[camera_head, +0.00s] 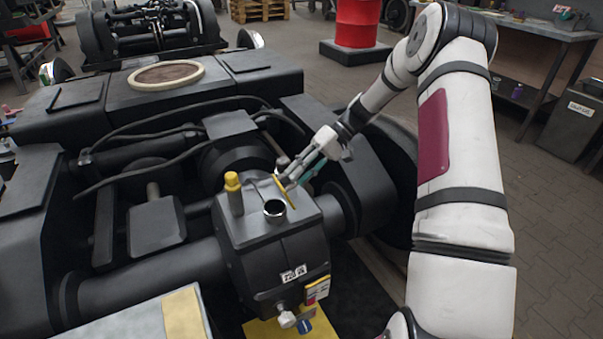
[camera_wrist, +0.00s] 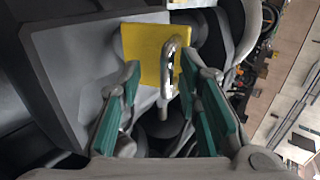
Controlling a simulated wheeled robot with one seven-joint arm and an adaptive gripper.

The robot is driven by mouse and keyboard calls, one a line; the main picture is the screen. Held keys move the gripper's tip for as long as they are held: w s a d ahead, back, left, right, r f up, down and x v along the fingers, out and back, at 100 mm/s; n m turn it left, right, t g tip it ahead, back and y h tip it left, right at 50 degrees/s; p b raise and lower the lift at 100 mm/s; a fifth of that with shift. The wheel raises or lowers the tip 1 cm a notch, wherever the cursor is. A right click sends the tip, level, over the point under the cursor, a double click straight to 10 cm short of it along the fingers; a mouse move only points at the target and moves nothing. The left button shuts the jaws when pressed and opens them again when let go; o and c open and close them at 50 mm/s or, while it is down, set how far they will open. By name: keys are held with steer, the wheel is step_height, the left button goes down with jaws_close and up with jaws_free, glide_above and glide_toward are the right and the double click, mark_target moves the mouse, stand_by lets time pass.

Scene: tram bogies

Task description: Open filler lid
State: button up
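The gearbox (camera_head: 275,250) sits on the axle in the middle of the head view. Its round filler opening (camera_head: 275,209) is uncovered, a dark hole with a bright metal rim. The yellow filler lid (camera_head: 284,194) is seen nearly edge-on, tilted up beside the opening. In the wrist view the lid (camera_wrist: 140,50) is a flat yellow plate with a metal loop (camera_wrist: 169,68) at its right side. My gripper (camera_wrist: 158,70) has its teal-padded fingers apart, with the loop in the gap, nearer the right finger. In the head view my gripper (camera_head: 290,178) is right at the lid; contact is unclear.
A yellow-capped post (camera_head: 234,192) stands left of the opening. A label and a small red-yellow tag (camera_head: 317,290) are on the gearbox front. Bogie frame beams, hoses (camera_head: 190,155) and a wheel surround the gearbox. A red drum (camera_head: 357,22) and a workbench stand behind.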

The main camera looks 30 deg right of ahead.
steer(key=v, duration=1.2)
steer(key=shift+f, duration=0.1)
steer(key=s+a+r+g+h, duration=0.2)
steer(key=s+a+r+h, duration=0.5)
steer(key=s+a+r, duration=1)
steer(key=s+a+f+t+h, duration=0.1)
steer(key=s+a+f+h, duration=0.1)
steer(key=s, duration=1)
steer(key=s+a+f+t+h, duration=0.1)
steer(key=s+a+f, duration=0.1)
steer(key=s, duration=1)
step_height(320, 180, up, 25)
steer(key=t+p, duration=0.4)
steer(key=p, duration=2)
steer(key=shift+w+d+r, duration=0.2)
steer(key=shift+w+d, duration=0.1)
steer(key=shift+d, duration=0.1)
